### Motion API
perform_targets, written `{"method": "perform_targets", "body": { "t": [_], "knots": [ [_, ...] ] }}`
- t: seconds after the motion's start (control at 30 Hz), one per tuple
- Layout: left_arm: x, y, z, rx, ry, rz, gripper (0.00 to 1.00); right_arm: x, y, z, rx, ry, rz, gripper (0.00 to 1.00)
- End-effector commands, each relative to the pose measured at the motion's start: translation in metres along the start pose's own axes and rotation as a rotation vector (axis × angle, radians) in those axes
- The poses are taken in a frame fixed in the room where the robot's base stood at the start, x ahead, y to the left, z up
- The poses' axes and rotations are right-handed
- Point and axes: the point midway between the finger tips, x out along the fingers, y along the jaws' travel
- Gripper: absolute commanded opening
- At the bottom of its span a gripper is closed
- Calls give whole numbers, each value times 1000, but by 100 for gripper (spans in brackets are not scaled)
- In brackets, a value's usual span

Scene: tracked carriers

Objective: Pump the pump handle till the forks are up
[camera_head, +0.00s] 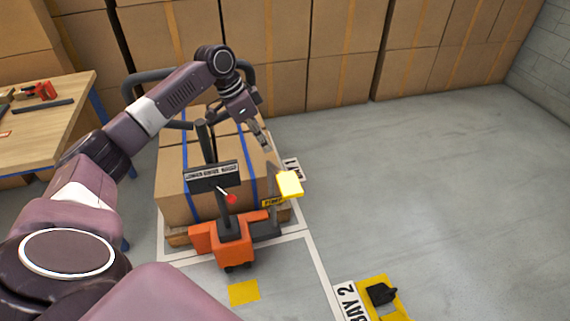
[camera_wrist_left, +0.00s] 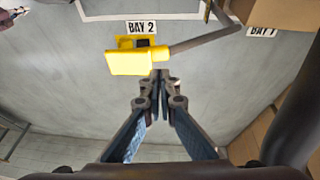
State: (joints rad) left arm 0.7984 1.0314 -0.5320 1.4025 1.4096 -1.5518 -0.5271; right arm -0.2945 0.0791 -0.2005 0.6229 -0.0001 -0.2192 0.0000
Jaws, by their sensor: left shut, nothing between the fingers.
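The pump handle is a yellow block grip (camera_head: 289,184) on a grey bar, at the right side of the orange pallet truck (camera_head: 235,243). A yellow pump label (camera_head: 272,202) is beside the bar's foot. In the left wrist view the yellow grip (camera_wrist_left: 132,60) is just beyond and left of the fingertips, apart from them. My left gripper (camera_head: 266,146) is shut and empty, above and left of the grip in the head view. The forks are hidden under the wooden pallet (camera_head: 178,240) and its load. My right gripper cannot be made out.
Strapped cartons (camera_head: 185,200) sit on the pallet. The truck has a dark tiller with a sign (camera_head: 213,177) and a red knob (camera_head: 231,198). A workbench (camera_head: 60,125) is at left, stacked boxes (camera_head: 280,90) behind. A yellow-black floor fixture (camera_head: 380,292) is in bay 2. Floor at right is clear.

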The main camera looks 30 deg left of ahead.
Motion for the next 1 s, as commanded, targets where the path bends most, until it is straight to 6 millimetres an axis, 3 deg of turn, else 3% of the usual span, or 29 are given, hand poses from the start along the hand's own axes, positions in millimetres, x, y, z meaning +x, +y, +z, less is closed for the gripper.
{"method": "perform_targets", "body": {
  "t": [0.27,0.7,1.0],
  "knots": [
    [6,0,0,-2,-1,1,0,-1,2,11,-1,-16,2,0],
    [77,0,0,-3,-2,1,0,-9,2,8,0,-13,2,0],
    [101,0,0,-2,0,-1,0,-10,1,6,0,-10,1,0]
  ]
}}
